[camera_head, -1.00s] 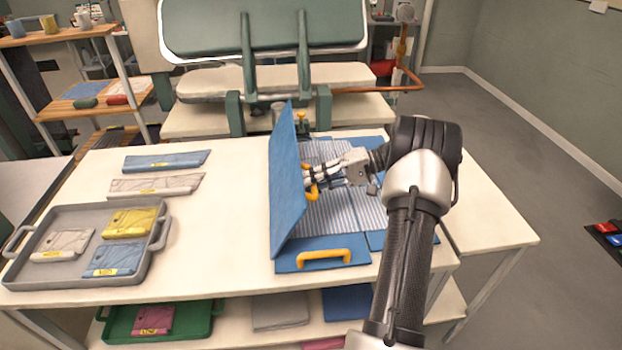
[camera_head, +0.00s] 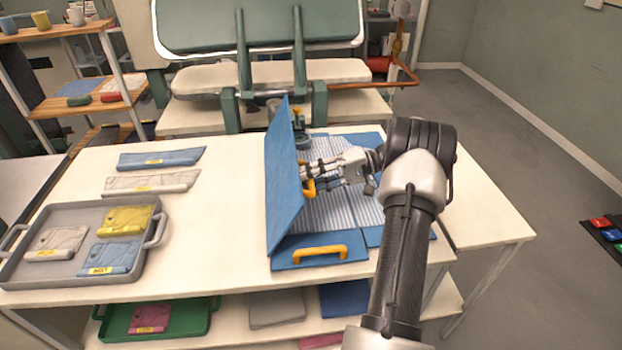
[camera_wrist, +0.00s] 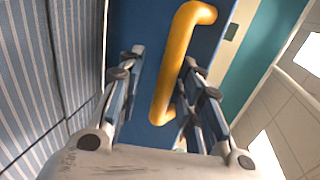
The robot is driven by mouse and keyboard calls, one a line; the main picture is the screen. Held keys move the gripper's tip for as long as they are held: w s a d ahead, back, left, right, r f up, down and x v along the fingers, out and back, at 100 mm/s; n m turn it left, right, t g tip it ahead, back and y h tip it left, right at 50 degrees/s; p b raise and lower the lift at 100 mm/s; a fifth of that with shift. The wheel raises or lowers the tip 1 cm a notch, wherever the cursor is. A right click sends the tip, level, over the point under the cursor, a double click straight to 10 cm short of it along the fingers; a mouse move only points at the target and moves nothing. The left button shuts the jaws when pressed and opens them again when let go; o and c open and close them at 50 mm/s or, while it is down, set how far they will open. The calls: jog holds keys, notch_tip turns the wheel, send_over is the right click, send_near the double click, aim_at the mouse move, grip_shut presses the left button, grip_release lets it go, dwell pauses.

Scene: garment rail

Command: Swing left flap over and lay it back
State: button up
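The left flap (camera_head: 283,185) of the blue folding board stands steeply raised at the board's left side, with a yellow handle (camera_head: 309,187) on its right face. My gripper (camera_head: 312,174) is at this face from the right. In the wrist view the gripper (camera_wrist: 160,85) has its fingers apart, with the yellow handle (camera_wrist: 172,75) between them, closer to the right finger. A gap shows between the left finger and the handle. A striped blue-and-white garment (camera_head: 335,208) lies on the board under my gripper. The flap hides the table just behind it.
The near flap (camera_head: 350,262) lies flat with its own yellow handle (camera_head: 320,252). A grey tray (camera_head: 70,211) with folded pieces stands at the left. Two folded strips lie behind it. Bare table (camera_head: 215,220) lies left of the raised flap. A press stands behind.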

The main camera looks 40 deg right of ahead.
jog(key=shift+r, duration=0.1)
jog(key=v, duration=1.2)
jog(key=shift+s, duration=0.1)
dwell(0.8)
